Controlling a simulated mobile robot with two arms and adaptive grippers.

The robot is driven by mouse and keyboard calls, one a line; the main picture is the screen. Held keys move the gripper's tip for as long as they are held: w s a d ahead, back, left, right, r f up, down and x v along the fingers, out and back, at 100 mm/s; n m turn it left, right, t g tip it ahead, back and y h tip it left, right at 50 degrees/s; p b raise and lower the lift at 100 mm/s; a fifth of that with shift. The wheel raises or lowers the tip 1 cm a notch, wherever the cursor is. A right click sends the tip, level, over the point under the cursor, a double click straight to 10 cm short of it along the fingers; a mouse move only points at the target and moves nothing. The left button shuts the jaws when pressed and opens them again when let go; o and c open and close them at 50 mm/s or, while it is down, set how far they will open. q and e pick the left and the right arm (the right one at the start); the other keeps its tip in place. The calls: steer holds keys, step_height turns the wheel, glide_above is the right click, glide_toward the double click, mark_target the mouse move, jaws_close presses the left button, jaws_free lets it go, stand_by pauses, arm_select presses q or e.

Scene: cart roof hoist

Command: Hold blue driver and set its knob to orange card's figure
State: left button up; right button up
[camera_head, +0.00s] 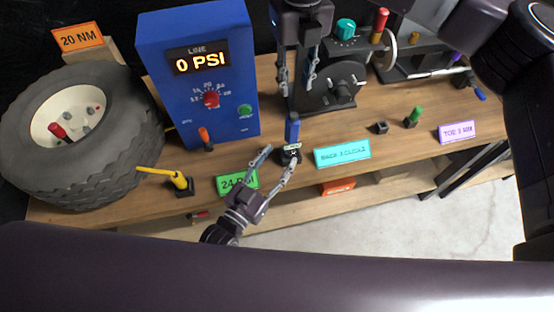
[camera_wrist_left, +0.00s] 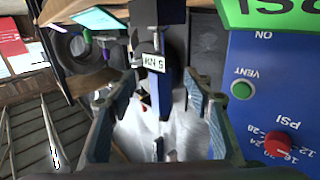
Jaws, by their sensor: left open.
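The blue driver (camera_head: 292,128) stands upright on a small dark base near the bench's front edge. A small pale readout with dark figures shows low on it, too small to read surely; it also shows in the left wrist view (camera_wrist_left: 154,63). My left gripper (camera_head: 280,157) is open at the driver's lower front. In the left wrist view the driver's blue part (camera_wrist_left: 164,92) appears between the spread fingers, with gaps on both sides. The orange card (camera_head: 78,38) at the back left reads 20 NM. My right gripper (camera_head: 297,78) points down behind the driver, fingers apart and empty.
A blue pressure box (camera_head: 198,115) reading 0 PSI stands left of the driver, with a wheel (camera_head: 115,150) beyond. A black cranked machine (camera_head: 335,88) stands behind. Cyan (camera_head: 342,153), green (camera_head: 226,184) and purple (camera_head: 457,132) cards lie along the front edge.

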mark_target(288, 145)
arm_select(q)
steer(key=x, duration=0.7)
steer(key=shift+w+d, duration=0.15)
steer(key=shift+w, duration=0.1)
steer(key=shift+c, duration=0.2)
steer(key=c, duration=1.2)
steer(key=shift+c, duration=0.2)
